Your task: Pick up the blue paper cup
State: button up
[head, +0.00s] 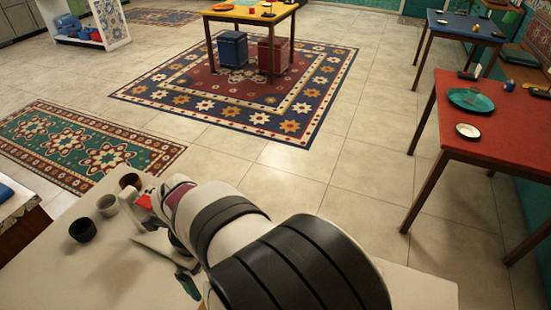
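I cannot make out a blue paper cup for certain in the head view. Three small round vessels stand in a row on the pale tabletop (110,268) at lower left: a dark one (83,230), a light grey one (107,206) and a brown one (130,182). My arm reaches from the lower right toward this row. My gripper (143,212) is at its far end, close to the right of the grey and brown vessels. Its fingers are small and partly hidden, so its opening and any hold are unclear. A teal object (188,283) shows partly behind my arm.
A red table (500,130) at right holds a teal plate (471,100) and a white saucer (467,131). A yellow table (250,13) stands on a patterned rug (235,115). The front left of the pale tabletop is clear. A blue item (6,192) lies at the left edge.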

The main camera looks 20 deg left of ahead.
jog(key=f, duration=0.8)
jog(key=shift+d+f, duration=0.15)
jog(key=shift+d, duration=0.15)
jog(key=c, duration=0.9)
